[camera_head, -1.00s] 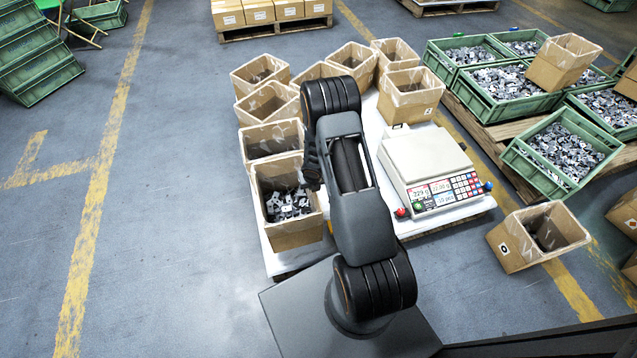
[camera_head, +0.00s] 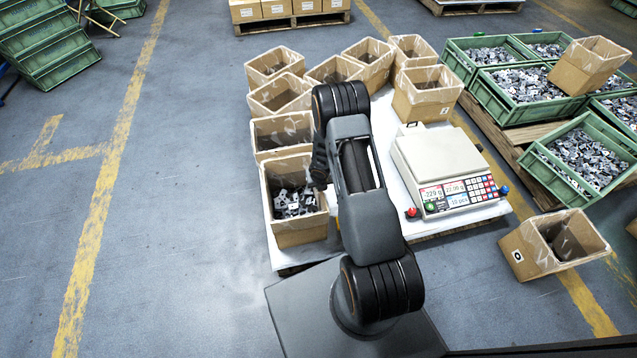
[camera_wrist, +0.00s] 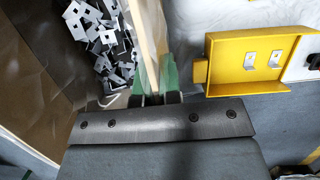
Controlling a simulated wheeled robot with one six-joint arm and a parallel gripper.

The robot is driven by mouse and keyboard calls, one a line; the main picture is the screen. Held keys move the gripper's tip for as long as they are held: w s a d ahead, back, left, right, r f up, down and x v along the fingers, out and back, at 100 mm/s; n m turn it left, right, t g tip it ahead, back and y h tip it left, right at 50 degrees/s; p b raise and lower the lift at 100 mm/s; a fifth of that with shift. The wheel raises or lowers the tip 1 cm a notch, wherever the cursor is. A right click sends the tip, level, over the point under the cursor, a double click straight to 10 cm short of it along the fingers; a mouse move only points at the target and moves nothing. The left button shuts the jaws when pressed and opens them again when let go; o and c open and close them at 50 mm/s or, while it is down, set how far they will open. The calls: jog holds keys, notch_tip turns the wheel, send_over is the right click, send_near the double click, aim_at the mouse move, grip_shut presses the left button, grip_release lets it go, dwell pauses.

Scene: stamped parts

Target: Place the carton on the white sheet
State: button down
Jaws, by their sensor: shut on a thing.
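An open carton (camera_head: 300,233) with grey stamped metal parts inside is at the front left corner of the white sheet (camera_head: 400,183). I cannot tell whether its base touches the sheet. My gripper (camera_head: 318,175) is at the carton's right wall, partly hidden behind my arm. In the wrist view, my gripper (camera_wrist: 155,82) has green fingertips closed on both sides of the carton wall (camera_wrist: 147,28). The metal parts (camera_wrist: 105,40) show to the left of that wall.
Several open cartons (camera_head: 283,130) stand behind on the sheet. A weighing scale (camera_head: 440,160) is right of my arm. A tilted carton (camera_head: 540,262) lies on the floor at right. A yellow holder (camera_wrist: 222,65) shows in the wrist view. Floor at left is clear.

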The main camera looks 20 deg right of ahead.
jog(key=shift+w, duration=0.1)
jog(key=c, duration=1.7)
grip_release()
jog(key=shift+f, duration=0.1)
jog(key=shift+c, duration=0.2)
jog(key=o, duration=0.4)
jog(key=shift+o, duration=0.2)
